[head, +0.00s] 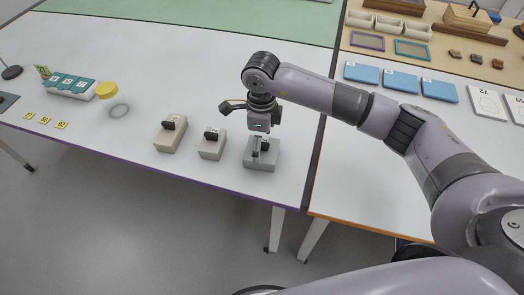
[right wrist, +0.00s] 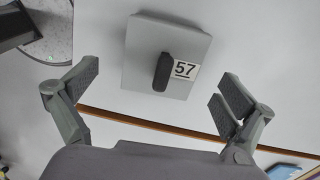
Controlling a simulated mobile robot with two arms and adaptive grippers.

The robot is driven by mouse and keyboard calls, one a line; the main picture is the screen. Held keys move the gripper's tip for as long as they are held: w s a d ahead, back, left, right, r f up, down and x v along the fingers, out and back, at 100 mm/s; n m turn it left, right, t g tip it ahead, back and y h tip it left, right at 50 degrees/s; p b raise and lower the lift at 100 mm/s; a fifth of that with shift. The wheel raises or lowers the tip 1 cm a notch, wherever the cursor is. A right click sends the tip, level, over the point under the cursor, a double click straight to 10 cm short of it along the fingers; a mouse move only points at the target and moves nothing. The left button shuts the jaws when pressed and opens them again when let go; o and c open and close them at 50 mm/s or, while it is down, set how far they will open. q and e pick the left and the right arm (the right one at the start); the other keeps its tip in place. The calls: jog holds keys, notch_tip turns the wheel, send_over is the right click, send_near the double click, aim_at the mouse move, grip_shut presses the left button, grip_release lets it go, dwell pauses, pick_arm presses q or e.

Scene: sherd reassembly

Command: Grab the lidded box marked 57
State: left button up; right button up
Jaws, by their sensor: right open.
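The grey lidded box marked 57 (right wrist: 141,66) lies ahead of my open right gripper (right wrist: 160,88) in the right wrist view. Its dark handle (right wrist: 163,72) stands up from the lid beside the white 57 label (right wrist: 186,69), between the two fingers in the picture. In the head view the grey box (head: 262,162) is the rightmost of three near the table's front edge. My right gripper (head: 263,145) is right above it there and hides part of its lid and handle. I cannot tell whether the fingers touch it. My left gripper is not in view.
Two beige lidded boxes with dark handles, a nearer one (head: 212,146) and a farther one (head: 170,136), stand left of the grey box. A yellow round item (head: 107,90) and a teal-topped rack (head: 72,86) lie far left. Blue boxes (head: 400,81) are on the right table. The white tabletop behind the boxes is clear.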

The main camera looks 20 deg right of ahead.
aim_at(262, 149)
notch_tip(262, 149, down, 5)
jog(key=shift+w+d+f+p, duration=0.1)
jog(key=shift+p, duration=0.35)
jog(key=shift+c, duration=0.3)
jog(key=c, duration=1.3)
jog(key=shift+r, duration=0.2)
